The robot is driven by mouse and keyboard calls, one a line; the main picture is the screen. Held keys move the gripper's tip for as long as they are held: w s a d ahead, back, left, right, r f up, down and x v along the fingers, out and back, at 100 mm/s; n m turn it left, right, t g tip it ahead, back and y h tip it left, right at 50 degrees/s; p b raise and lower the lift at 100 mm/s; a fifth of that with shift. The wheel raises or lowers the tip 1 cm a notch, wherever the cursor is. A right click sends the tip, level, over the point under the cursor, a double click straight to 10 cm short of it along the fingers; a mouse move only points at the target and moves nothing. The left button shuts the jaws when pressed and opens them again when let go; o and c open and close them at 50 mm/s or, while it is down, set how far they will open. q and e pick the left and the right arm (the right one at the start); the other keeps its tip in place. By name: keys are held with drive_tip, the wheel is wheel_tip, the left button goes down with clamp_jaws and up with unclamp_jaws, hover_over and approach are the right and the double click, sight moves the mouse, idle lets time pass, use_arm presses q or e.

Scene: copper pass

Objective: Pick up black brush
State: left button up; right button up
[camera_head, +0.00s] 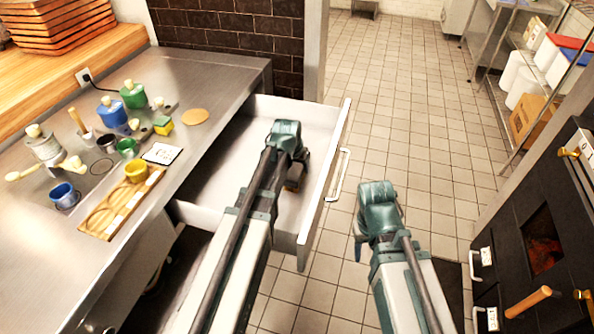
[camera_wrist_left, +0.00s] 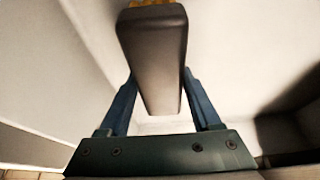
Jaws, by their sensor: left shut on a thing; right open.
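The black brush (camera_wrist_left: 152,58) fills the middle of the left wrist view, a dark block with yellow bristles at its top edge. My left gripper (camera_wrist_left: 158,98) is shut on it, with one blue finger on each side. In the head view my left gripper (camera_head: 295,172) reaches down inside the open drawer (camera_head: 222,168), near its front panel. A small brownish part of the brush (camera_head: 292,186) shows below the wrist. Whether the brush touches the drawer floor cannot be told. My right gripper (camera_head: 360,248) is open and empty outside the drawer, mostly hidden by its wrist.
The steel counter (camera_head: 215,75) at left holds blue (camera_head: 111,112) and green bottles (camera_head: 133,94), small cups, a yellow-green sponge (camera_head: 162,125) and a wooden tray (camera_head: 97,222). A black oven (camera_head: 552,235) stands at right. Tiled floor (camera_head: 400,130) lies clear beyond the drawer.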

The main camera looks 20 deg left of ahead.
sight(297, 164)
use_arm(q)
clamp_jaws()
drive_tip(key=shift+r, duration=0.1)
wheel_tip(297, 164, up, 10)
drive_tip(key=p, duration=1)
drive_tip(key=o, duration=0.6)
unclamp_jaws()
drive_tip(key=c, duration=0.6)
drive_tip(key=shift+o, duration=0.2)
